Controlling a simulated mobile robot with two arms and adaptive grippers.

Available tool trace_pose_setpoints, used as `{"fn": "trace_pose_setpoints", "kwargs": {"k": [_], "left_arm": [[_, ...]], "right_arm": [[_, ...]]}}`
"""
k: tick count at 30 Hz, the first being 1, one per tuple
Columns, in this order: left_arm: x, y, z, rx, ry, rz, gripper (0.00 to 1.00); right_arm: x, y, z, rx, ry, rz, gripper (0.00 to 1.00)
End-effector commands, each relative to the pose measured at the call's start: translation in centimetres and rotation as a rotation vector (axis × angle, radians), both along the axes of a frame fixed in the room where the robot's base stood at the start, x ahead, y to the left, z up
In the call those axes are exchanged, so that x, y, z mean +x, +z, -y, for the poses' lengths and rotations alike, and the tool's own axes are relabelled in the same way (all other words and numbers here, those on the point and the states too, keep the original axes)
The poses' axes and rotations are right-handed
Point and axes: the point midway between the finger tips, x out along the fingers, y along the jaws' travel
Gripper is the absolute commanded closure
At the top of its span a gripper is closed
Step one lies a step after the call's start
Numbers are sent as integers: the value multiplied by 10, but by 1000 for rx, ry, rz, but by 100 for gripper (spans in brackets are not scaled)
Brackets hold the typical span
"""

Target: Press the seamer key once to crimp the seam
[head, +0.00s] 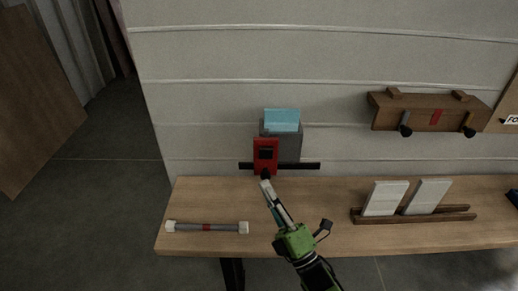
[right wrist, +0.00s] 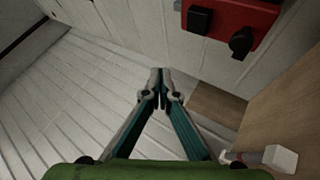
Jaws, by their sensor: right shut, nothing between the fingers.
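The seamer is at the wall behind the bench in the head view: a red panel (head: 259,145) in front of a grey box (head: 290,146) with a light blue top (head: 282,119). The red panel also shows at the top of the right wrist view (right wrist: 232,14). It bears a black square part (right wrist: 200,19) and a black knob-like part (right wrist: 241,42); I cannot tell which is the key. My right gripper (head: 266,185) is shut and empty, its tips just below the panel in the head view. In the right wrist view its tips (right wrist: 160,76) appear apart from the panel. My left gripper is out of view.
A grey rod with white ends and a red band (head: 206,227) lies on the bench (head: 330,234) at left. Two white plates (head: 385,198) stand in a wooden rack (head: 414,215) at right. A brown wooden wall rack (head: 418,112) hangs above.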

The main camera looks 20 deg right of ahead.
Motion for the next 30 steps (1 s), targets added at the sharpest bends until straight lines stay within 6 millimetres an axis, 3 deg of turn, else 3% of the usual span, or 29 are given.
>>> {"fn": "trace_pose_setpoints", "kwargs": {"k": [10,14,30], "left_arm": [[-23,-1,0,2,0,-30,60],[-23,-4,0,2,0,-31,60],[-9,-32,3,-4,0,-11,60]], "right_arm": [[0,2,0,-3,-1,6,100],[4,1,1,-4,-2,7,100],[69,-2,20,-4,-2,6,100]]}}
